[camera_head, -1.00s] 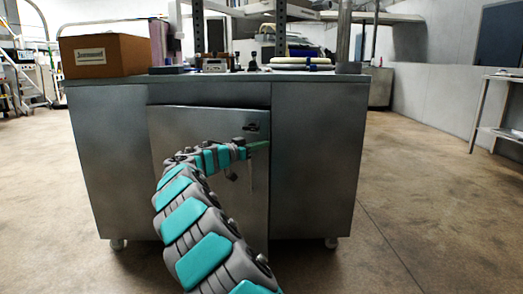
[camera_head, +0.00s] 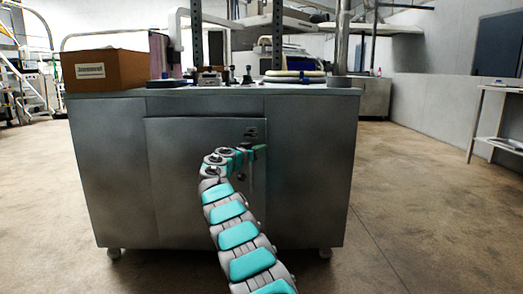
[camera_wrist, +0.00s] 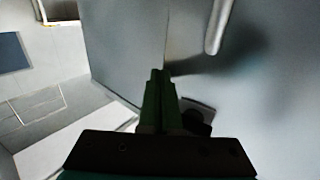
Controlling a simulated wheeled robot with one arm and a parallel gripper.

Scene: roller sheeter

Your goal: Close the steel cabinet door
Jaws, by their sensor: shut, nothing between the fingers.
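The steel cabinet (camera_head: 310,190) stands ahead with its grey door (camera_head: 180,165) in the middle of its front. The door looks flush or nearly flush with the front; a small remaining gap cannot be ruled out. A dark latch (camera_head: 251,132) sits near the door's upper right corner. My gripper (camera_head: 262,148) is shut and empty at the door's right edge, just below the latch. In the wrist view, the green fingers (camera_wrist: 160,78) are together by the seam, with the bar handle (camera_wrist: 218,25) beyond them. Whether they touch the steel cannot be told. My arm hides part of the door.
A cardboard box (camera_head: 103,70) and small tools stand on the cabinet top. A white side table (camera_head: 500,140) is at the right wall. The floor (camera_head: 410,210) right of the cabinet is clear.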

